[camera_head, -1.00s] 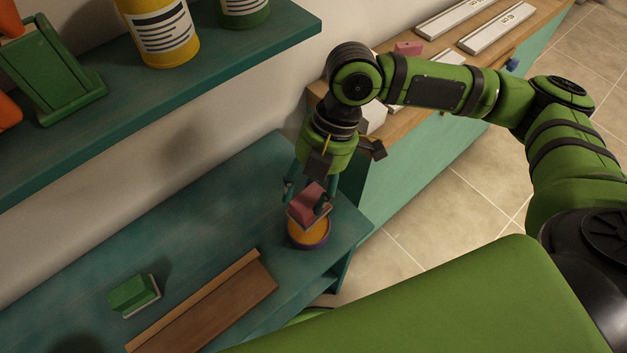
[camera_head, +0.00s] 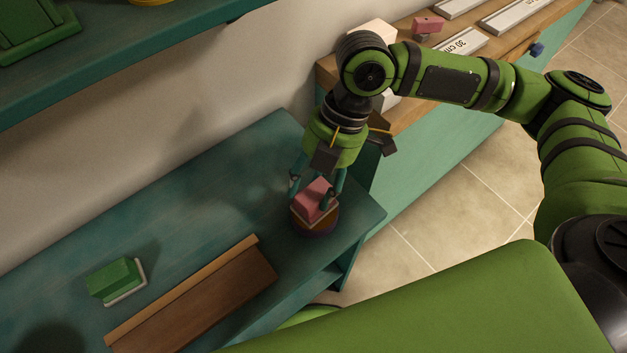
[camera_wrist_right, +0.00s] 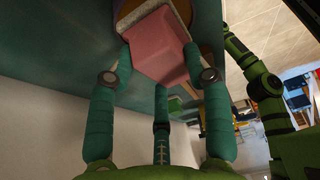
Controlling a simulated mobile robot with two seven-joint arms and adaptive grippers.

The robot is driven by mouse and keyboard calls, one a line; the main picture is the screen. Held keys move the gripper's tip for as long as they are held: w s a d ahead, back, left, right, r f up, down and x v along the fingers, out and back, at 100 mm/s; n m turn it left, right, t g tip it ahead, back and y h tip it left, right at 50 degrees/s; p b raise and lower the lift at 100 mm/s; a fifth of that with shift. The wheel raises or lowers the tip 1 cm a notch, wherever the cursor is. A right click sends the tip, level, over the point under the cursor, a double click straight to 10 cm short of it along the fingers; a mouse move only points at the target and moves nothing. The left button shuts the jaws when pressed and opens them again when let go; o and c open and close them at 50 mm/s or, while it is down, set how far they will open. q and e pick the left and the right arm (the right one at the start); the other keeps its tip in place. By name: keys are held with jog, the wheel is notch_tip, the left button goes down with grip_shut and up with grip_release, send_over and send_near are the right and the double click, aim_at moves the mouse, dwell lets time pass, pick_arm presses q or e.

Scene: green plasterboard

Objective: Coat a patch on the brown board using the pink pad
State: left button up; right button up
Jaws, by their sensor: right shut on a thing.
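The pink pad (camera_head: 314,196) has a pink block on top and a pale layer beneath. My right gripper (camera_head: 318,188) is shut on it, with fingers on both sides; the wrist view shows the pink block (camera_wrist_right: 158,50) between the teal fingers. The pad is at the mouth of a round purple-rimmed pot (camera_head: 318,231), covering most of its opening. Whether its underside touches the contents is hidden. The brown board (camera_head: 205,300) lies on the teal bench to the left, with a lighter strip along its back edge. My left gripper is not in view.
A green block on a pale base (camera_head: 117,281) sits on the teal bench (camera_head: 190,225) left of the board. A teal shelf (camera_head: 130,75) overhangs at the back left. White rulers and another pink block (camera_head: 428,24) lie on a wooden counter behind my right arm.

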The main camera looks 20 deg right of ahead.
aim_at(314, 187)
jog(key=shift+f, duration=0.5)
dwell(0.9)
jog(key=shift+s+f, duration=0.15)
dwell(2.1)
jog(key=shift+p, duration=0.3)
notch_tip(314, 187, up, 7)
jog(key=p, duration=0.8)
jog(key=shift+r, duration=0.2)
